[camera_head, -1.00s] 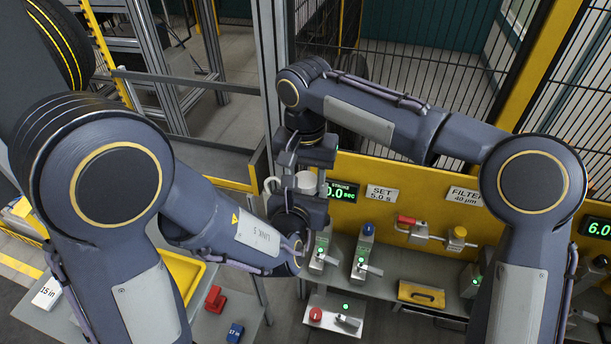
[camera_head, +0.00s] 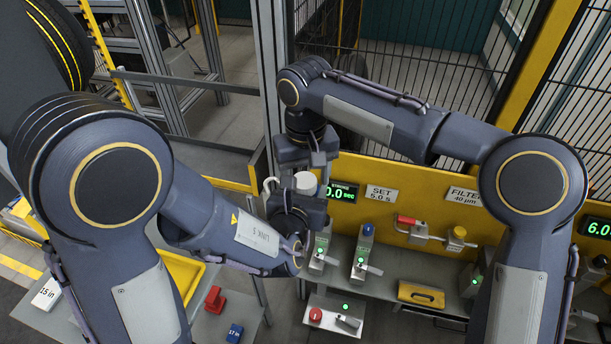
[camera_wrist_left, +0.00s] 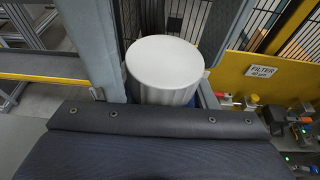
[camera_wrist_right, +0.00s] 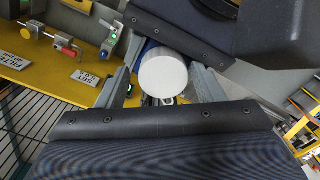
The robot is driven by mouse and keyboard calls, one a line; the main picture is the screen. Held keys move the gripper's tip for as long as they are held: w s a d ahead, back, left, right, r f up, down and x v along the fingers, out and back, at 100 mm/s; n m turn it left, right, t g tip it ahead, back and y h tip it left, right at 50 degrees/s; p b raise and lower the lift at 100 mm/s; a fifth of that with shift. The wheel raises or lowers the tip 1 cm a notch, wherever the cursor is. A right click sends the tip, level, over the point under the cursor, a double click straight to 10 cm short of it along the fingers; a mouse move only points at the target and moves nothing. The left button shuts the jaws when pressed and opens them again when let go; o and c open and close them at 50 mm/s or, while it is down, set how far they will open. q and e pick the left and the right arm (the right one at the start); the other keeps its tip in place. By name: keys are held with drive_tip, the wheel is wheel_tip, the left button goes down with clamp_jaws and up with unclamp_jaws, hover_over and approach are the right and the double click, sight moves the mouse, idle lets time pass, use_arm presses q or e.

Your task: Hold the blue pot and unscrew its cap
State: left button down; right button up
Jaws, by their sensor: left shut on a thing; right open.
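The pot's white ribbed cap (camera_head: 305,183) stands upright between my grippers in the head view. It also shows in the left wrist view (camera_wrist_left: 165,65) and the right wrist view (camera_wrist_right: 163,76). Only a sliver of the blue pot (camera_wrist_left: 192,102) shows below the cap; the rest is hidden by my left gripper. My left gripper (camera_head: 298,203) is shut on the pot below the cap. My right gripper (camera_head: 302,170) is open at the cap, with its fingers on either side of it. In the right wrist view the fingers appear clear of the cap.
A yellow panel (camera_head: 375,220) with a timer display and labels stands behind. A yellow tray (camera_head: 183,272), red block (camera_head: 215,299) and blue block (camera_head: 235,332) lie lower left.

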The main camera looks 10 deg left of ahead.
drive_tip(key=shift+s+a, duration=0.1)
drive_tip(key=shift+a, duration=0.05)
wheel_tip(320, 180, up, 4)
drive_tip(key=shift+r, duration=0.3)
drive_tip(key=shift+c, duration=0.5)
wheel_tip(320, 180, up, 2)
drive_tip(key=m, duration=0.4)
drive_tip(key=shift+r, duration=0.2)
drive_tip(key=shift+r+m, duration=0.35)
drive_tip(key=shift+m, duration=0.85)
drive_tip(key=shift+f, duration=3.85)
drive_tip(key=c, duration=1)
drive_tip(key=n, duration=0.6)
